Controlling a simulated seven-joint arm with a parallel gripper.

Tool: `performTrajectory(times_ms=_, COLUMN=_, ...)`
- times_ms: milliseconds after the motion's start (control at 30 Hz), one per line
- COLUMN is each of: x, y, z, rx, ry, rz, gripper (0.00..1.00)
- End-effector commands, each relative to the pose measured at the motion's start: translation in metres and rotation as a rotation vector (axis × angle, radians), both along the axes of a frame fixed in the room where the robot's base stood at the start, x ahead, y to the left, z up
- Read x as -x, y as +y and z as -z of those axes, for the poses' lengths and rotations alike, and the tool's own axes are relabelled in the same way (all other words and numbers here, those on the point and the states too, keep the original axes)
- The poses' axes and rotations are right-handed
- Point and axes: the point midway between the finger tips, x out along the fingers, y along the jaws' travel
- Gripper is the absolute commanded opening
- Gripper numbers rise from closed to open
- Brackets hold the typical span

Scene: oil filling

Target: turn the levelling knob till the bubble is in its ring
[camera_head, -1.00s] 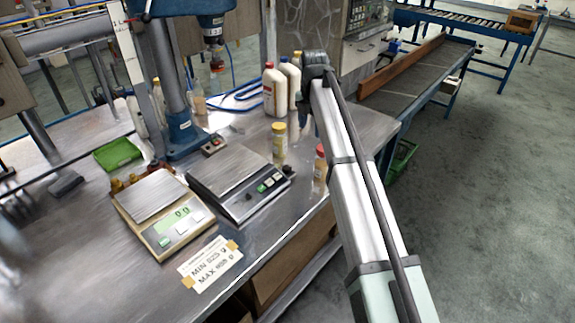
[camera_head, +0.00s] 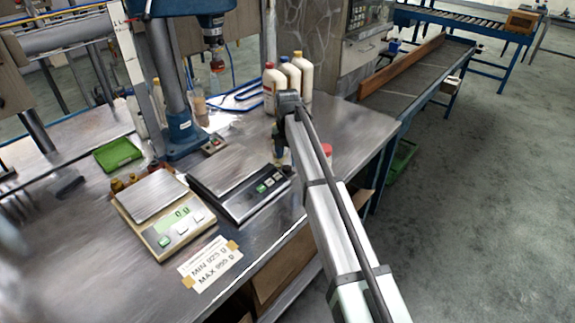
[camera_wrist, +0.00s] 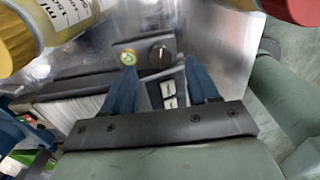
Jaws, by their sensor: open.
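The dark balance (camera_head: 240,205) stands on the steel bench, with a light weighing plate and a button panel. In the wrist view its dark corner carries a round yellow-green bubble level (camera_wrist: 128,57) and a black levelling knob (camera_wrist: 159,55) beside it. The bubble is too small to place against its ring. My gripper (camera_wrist: 160,68) is open and empty, its two blue fingers spread, with the knob appearing between and just beyond the tips. I cannot tell the height gap. In the head view my gripper (camera_head: 279,142) is partly hidden by my arm, above the balance's back right.
A yellow-lidded jar (camera_wrist: 55,22) and a red lid (camera_wrist: 293,8) are close at the top corners of the wrist view. White bottles (camera_head: 288,78) stand behind my arm. A cream balance (camera_head: 163,215) reading 0.0 stands left. The bench's right side is mostly clear.

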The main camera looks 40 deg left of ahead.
Motion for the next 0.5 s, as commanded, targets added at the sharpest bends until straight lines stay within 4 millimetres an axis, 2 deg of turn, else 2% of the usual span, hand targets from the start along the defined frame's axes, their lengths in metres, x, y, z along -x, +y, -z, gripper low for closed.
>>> performTrajectory(times_ms=33, x=0.000, y=-0.001, z=0.009, rx=0.002, ry=0.001, rz=0.000, gripper=0.59)
performTrajectory(times_ms=200, x=0.000, y=0.000, z=0.029, rx=0.001, ry=0.001, rz=0.000, gripper=0.59)
performTrajectory(times_ms=500, x=0.000, y=0.000, z=0.042, rx=0.000, ry=0.000, rz=0.000, gripper=0.59)
